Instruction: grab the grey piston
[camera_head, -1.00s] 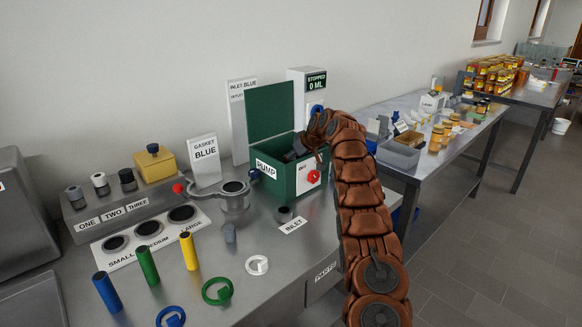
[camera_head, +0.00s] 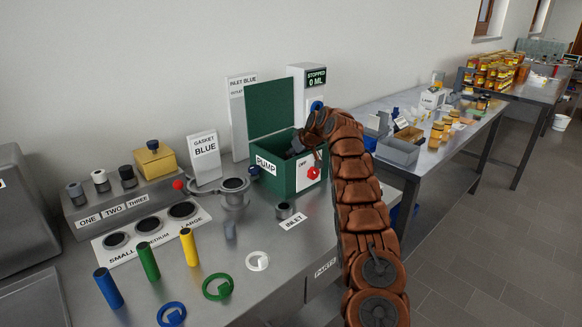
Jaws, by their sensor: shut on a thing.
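My gripper (camera_head: 297,147) reaches into the open green pump box (camera_head: 268,178) from the right. Only its dark upper part shows above the rim. The fingertips, and whatever they are shut on, are hidden by the box wall. A grey cylinder (camera_head: 75,194), which may be a grey piston, stands at the slot marked ONE on the grey block (camera_head: 135,204), far from my gripper. A white cylinder (camera_head: 101,181) and a black one (camera_head: 128,178) stand beside it. A small grey piece (camera_head: 230,229) stands on the bench. I cannot tell whether a piston is inside the box.
The box's green lid (camera_head: 270,110) stands raised behind it. A red knob (camera_head: 314,173) is on its front. A metal cup (camera_head: 234,192) and an inlet ring (camera_head: 284,210) stand nearby. Blue, green and yellow tubes (camera_head: 108,288) stand at the bench's front left.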

